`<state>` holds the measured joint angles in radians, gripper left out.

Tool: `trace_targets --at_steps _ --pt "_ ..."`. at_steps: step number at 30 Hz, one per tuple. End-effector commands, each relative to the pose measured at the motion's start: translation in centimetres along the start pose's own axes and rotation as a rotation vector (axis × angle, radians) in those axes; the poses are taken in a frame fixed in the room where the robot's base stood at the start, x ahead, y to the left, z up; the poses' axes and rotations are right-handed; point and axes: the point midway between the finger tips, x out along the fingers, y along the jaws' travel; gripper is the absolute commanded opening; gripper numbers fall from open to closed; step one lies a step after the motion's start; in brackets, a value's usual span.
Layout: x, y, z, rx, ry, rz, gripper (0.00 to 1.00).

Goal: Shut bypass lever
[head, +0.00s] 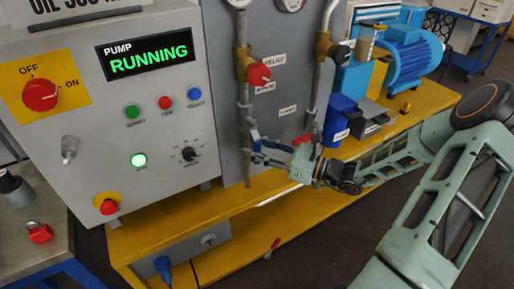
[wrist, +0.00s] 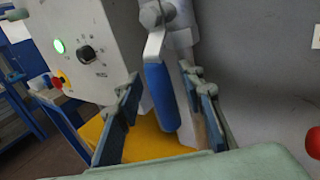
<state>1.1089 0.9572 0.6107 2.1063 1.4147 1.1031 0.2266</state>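A lever with a blue grip (wrist: 162,95) hangs from a grey valve body (wrist: 158,14) in the wrist view, pointing down and slightly tilted. No label on it is readable. My gripper (wrist: 165,80) is open, with one finger on each side of the blue grip. Gaps show between the grip and both fingers, so it is not clamped. In the head view my gripper (head: 251,146) is at the lower end of the left vertical pipe, in front of the grey panel. There its fingers mostly hide the lever.
A red-handled valve (head: 258,75) sits above my gripper on the same pipe. The control box (head: 150,125) at left reads PUMP RUNNING. A second pipe (head: 318,85), a blue container (head: 341,117) and a blue motor (head: 412,55) stand to the right, above the yellow base (head: 165,222).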

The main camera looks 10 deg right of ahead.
Motion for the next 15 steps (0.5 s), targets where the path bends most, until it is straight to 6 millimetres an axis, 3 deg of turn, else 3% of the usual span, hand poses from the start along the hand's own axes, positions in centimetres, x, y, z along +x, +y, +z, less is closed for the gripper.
trace_targets --at_steps 5,15 --pt "0.00 -0.01 0.00 0.000 0.000 0.000 0.36" --pt "-0.02 0.00 0.00 0.000 0.000 0.000 0.00"
